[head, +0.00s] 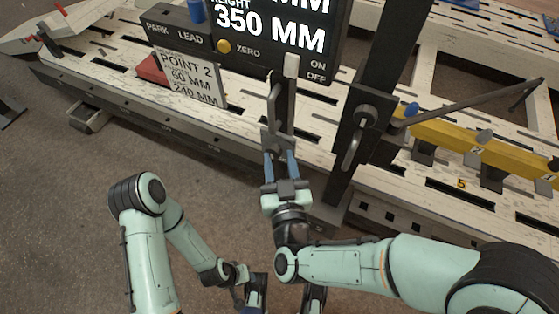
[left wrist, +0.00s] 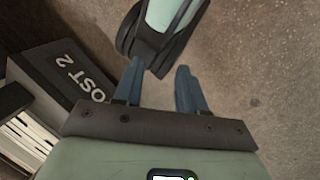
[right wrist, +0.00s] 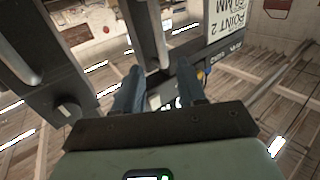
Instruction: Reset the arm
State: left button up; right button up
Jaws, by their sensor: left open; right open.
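My right gripper (head: 280,158) is open in the middle of the head view. Its blue-grey fingers point at the lower end of a grey upright handle (head: 274,104) below the dark display panel (head: 270,38). In the right wrist view, a grey bar (right wrist: 146,35) reaches down toward the space between the open fingers (right wrist: 158,90). I cannot tell whether they touch. My left gripper is low in the head view, partly cut off by the bottom edge. In the left wrist view its fingers (left wrist: 158,88) are open and empty, with a mint-green part of my own body just beyond.
A dark post (head: 377,100) with a lever (head: 353,148) stands right of my right gripper. A yellow beam (head: 475,143) lies on the white slotted bench (head: 110,85). A "POINT 2" sign (head: 190,77) stands left. Bare floor (head: 75,190) is clear at left.

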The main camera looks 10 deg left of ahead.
jog(key=shift+w, duration=0.1)
dwell(0.3)
jog(key=s+d+f+m+g+h+p, duration=0.1)
jog(key=d+f+g+p, duration=0.35)
jog(key=f, duration=0.55)
jog(key=s+d+f+m+g+h+p, duration=0.1)
jog(key=d+f+g+p, duration=0.35)
jog(key=f, duration=0.55)
pick_arm(q)
jog(key=s+r+g+p, duration=0.1)
jog(key=r+p, duration=0.2)
jog(key=r, duration=0.4)
jog(key=s+d+r+p, duration=0.1)
jog(key=s+r+p, duration=0.1)
jog(key=r, duration=0.6)
jog(key=shift+d+r+g+h+p, duration=0.3)
jog(key=shift+g+p, duration=0.1)
jog(key=shift+p, duration=0.5)
pick_arm(e)
jog(key=s+d+f+m+g, duration=0.2)
jog(key=s+d+f+g, duration=0.2)
jog(key=s, duration=0.6)
jog(key=s+d+f+m+g, duration=0.3)
jog(key=s+d+f+g, duration=0.1)
jog(key=s, duration=0.6)
jog(key=shift+f+g+y, duration=0.3)
jog(key=shift+f+g, duration=0.4)
jog(key=shift+w, duration=0.1)
